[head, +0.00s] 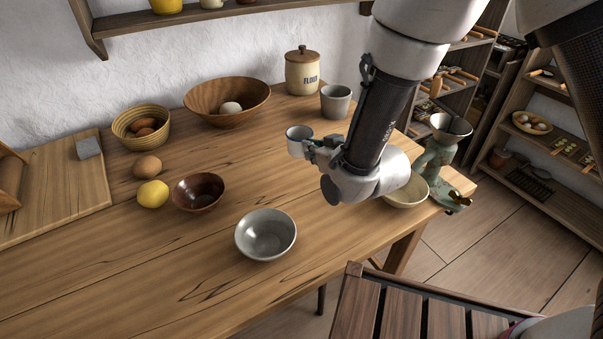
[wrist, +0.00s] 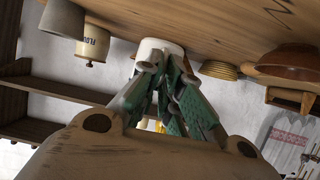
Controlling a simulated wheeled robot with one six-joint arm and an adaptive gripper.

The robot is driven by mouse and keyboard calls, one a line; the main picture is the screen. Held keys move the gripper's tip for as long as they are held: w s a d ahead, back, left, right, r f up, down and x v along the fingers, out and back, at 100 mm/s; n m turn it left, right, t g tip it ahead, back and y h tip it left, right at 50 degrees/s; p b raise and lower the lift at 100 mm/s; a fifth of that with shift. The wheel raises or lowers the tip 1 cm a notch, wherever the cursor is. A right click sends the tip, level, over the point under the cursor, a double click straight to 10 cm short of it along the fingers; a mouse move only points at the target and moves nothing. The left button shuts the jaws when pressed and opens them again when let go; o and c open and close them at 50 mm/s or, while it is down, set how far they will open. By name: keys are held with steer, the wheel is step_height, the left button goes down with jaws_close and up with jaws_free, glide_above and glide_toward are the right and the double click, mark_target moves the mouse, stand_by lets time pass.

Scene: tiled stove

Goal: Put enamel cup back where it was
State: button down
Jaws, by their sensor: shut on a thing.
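The enamel cup (head: 297,143), pale grey-white, is held at the left end of my gripper (head: 318,150) over the back middle of the table. It looks upright in the head view, and how far it is above the wood is hard to tell. In the wrist view, which looks upside down, the cup (wrist: 160,47) sits between the fingertips of my gripper (wrist: 165,68). The fingers are shut on it and cover part of it.
A grey tumbler (head: 336,102) and flour jar (head: 302,72) stand behind my gripper. A wooden bowl (head: 225,112), brown bowl (head: 199,204), grey bowl (head: 265,246) and green grinder (head: 437,160) stand around. Bare wood (head: 255,170) lies left of the cup.

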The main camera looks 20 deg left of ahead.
step_height(320, 180, down, 9)
steer(key=shift+r, duration=0.15)
stand_by(0.4)
steer(key=c, duration=1.6)
jaws_free()
